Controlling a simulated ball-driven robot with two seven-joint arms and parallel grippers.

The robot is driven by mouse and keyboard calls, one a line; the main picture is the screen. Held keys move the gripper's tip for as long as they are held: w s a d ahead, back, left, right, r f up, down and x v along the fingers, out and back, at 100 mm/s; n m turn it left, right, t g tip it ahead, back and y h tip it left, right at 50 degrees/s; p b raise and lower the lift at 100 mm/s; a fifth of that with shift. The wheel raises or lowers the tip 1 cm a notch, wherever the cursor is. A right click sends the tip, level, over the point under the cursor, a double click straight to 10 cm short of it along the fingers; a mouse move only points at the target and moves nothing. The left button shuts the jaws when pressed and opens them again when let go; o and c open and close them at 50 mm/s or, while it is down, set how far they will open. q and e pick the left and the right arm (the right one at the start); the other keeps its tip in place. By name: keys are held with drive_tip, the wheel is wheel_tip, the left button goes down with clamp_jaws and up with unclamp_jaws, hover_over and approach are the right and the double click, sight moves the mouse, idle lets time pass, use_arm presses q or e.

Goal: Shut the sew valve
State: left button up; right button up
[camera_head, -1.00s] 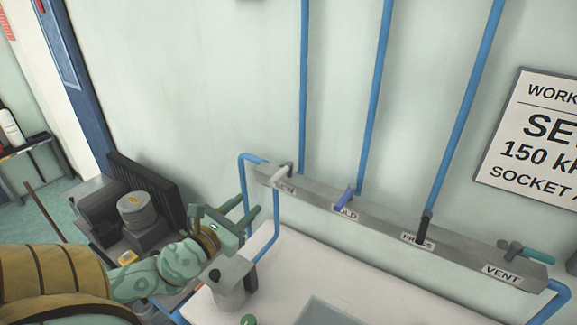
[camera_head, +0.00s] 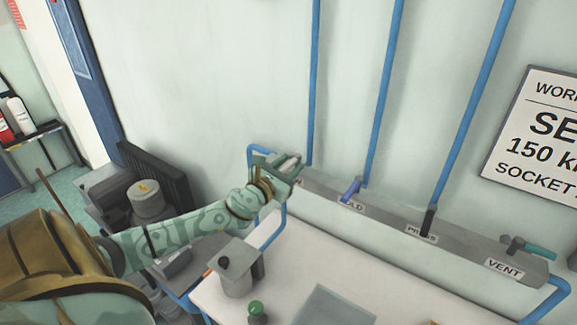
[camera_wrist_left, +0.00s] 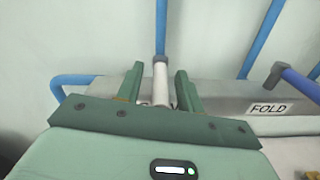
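The sew valve's whitish handle (camera_wrist_left: 160,84) stands between the two fingers of my left gripper (camera_wrist_left: 159,72) in the left wrist view. A narrow gap shows on each side of the handle, so the gripper is open around it. In the head view my left gripper (camera_head: 287,166) is at the left end of the grey manifold bar (camera_head: 390,217) and hides most of the sew valve and its label. My right gripper is not in view.
The blue fold valve handle (camera_head: 350,191) is just to the right. The black press handle (camera_head: 428,221) and teal vent handle (camera_head: 540,251) follow. Blue pipes (camera_head: 383,95) rise up the wall. A grey canister (camera_head: 238,275) and green knob (camera_head: 256,307) are on the worktop below.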

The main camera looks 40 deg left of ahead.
use_arm(q)
clamp_jaws()
